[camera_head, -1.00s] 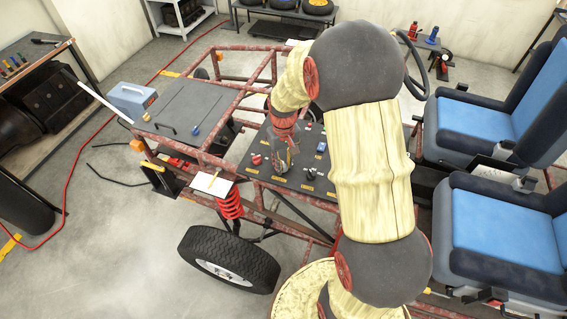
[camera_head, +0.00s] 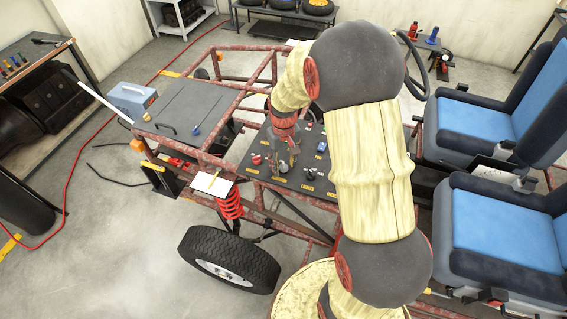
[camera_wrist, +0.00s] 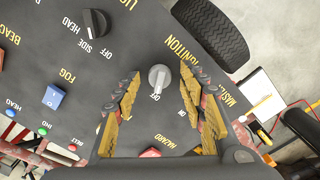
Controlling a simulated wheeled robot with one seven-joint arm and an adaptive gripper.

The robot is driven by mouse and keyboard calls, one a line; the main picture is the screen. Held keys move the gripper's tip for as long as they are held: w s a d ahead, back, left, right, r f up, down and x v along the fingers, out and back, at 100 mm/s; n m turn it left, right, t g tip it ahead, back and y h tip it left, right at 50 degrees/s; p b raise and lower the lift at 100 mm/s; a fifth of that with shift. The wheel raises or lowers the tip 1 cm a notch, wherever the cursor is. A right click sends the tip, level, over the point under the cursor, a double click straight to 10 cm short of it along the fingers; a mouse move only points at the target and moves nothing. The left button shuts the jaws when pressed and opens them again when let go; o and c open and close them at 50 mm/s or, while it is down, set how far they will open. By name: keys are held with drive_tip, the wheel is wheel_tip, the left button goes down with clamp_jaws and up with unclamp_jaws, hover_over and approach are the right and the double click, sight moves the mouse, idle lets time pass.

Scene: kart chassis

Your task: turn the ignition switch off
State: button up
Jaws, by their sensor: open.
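The ignition switch (camera_wrist: 158,77) is a light grey rotary knob on a dark panel. In the wrist view its narrow end points down toward an OFF label, and the yellow IGNITION label (camera_wrist: 182,48) is to its upper right. My gripper (camera_wrist: 160,76) is open, with one yellow-padded finger on each side of the knob and visible gaps to it. I cannot tell the fingers' height relative to the knob. In the head view my gripper (camera_head: 283,160) is over the kart's panel (camera_head: 318,168), and the ignition switch cannot be made out there.
A black headlight knob (camera_wrist: 95,22) and a blue fog switch (camera_wrist: 53,96) are on the panel to the left. The hazard label (camera_wrist: 166,141) is below, between the fingers. The red tube frame (camera_head: 262,192) surrounds the panel, with blue seats (camera_head: 490,100) to the right.

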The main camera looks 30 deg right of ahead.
sight(284, 164)
drive_tip(key=shift+r, duration=0.1)
wheel_tip(284, 164, up, 12)
idle(0.5)
idle(0.5)
drive_tip(key=s+a+t+b, duration=0.2)
drive_tip(key=s+a+b, duration=0.5)
drive_tip(key=s, duration=0.3)
drive_tip(key=s+a+n+t+b, duration=0.1)
drive_tip(key=s+a+t+b, duration=0.2)
drive_tip(key=s+a+b, duration=0.4)
drive_tip(key=s, duration=0.3)
drive_tip(key=shift+r+t, duration=0.15)
drive_tip(key=shift+t, duration=0.15)
drive_tip(key=shift+a, duration=0.1)
drive_tip(key=shift+c, duration=0.5)
